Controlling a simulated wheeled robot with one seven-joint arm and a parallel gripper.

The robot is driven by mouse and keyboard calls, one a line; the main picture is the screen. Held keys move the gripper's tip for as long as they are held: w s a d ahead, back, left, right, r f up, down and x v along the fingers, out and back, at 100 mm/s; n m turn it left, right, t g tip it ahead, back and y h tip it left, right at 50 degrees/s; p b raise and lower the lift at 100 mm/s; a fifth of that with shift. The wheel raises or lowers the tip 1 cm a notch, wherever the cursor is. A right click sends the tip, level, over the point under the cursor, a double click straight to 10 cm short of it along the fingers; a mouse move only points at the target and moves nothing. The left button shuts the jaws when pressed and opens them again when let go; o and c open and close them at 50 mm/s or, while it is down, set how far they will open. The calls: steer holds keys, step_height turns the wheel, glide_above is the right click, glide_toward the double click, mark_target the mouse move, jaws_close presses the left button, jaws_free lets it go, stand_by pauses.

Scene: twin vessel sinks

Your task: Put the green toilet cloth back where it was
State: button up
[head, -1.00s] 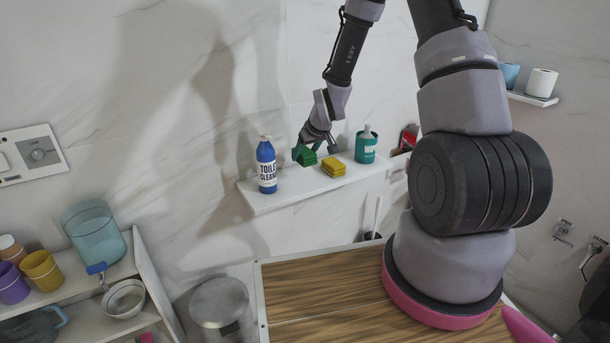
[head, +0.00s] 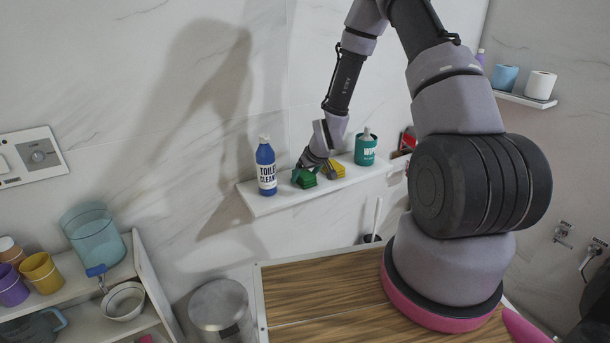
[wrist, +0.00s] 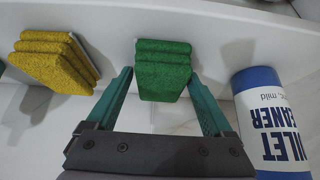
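The green toilet cloth (head: 305,179), a small stack, lies on the white wall shelf (head: 264,207) near its front edge. It stands between the blue-and-white cleaner bottle (head: 266,168) and a yellow cloth stack (head: 337,169). My gripper (head: 311,173) is down at the green cloth. In the wrist view, the green cloth (wrist: 163,72) sits between the teal fingers of my gripper (wrist: 161,77). The fingers are spread, with a narrow gap on the left and a smaller one on the right. The yellow stack (wrist: 52,62) is left of them; the bottle (wrist: 270,120) is right.
A green wipes container (head: 366,149) stands on the shelf to the right of the yellow stack. The bottle is close beside the right finger in the wrist view. Below are a wooden-topped counter (head: 325,285) and a metal bin (head: 221,310).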

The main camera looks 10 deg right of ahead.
steer(key=shift+r, duration=0.1)
steer(key=shift+r, duration=0.25)
steer(key=s+d+r+m, duration=0.15)
steer(key=s+r, duration=0.25)
steer(key=r, duration=0.6)
steer(key=s+d+r+m+h, duration=0.15)
steer(key=s+r, duration=0.35)
steer(key=r, duration=0.5)
steer(key=s+d+r+m, duration=0.1)
steer(key=s+d+r, duration=0.25)
steer(key=r, duration=0.65)
steer(key=s+r+m, duration=0.2)
steer(key=s+r, duration=0.4)
steer(key=s, duration=0.2)
steer(key=s+r+m+t+y, duration=0.1)
steer(key=s+r, duration=0.5)
steer(key=s, duration=0.3)
steer(key=shift+s+a+r+m, duration=0.25)
steer(key=shift+a+r+m, duration=0.1)
steer(key=shift+r+m, duration=0.05)
steer(key=shift+y, duration=0.25)
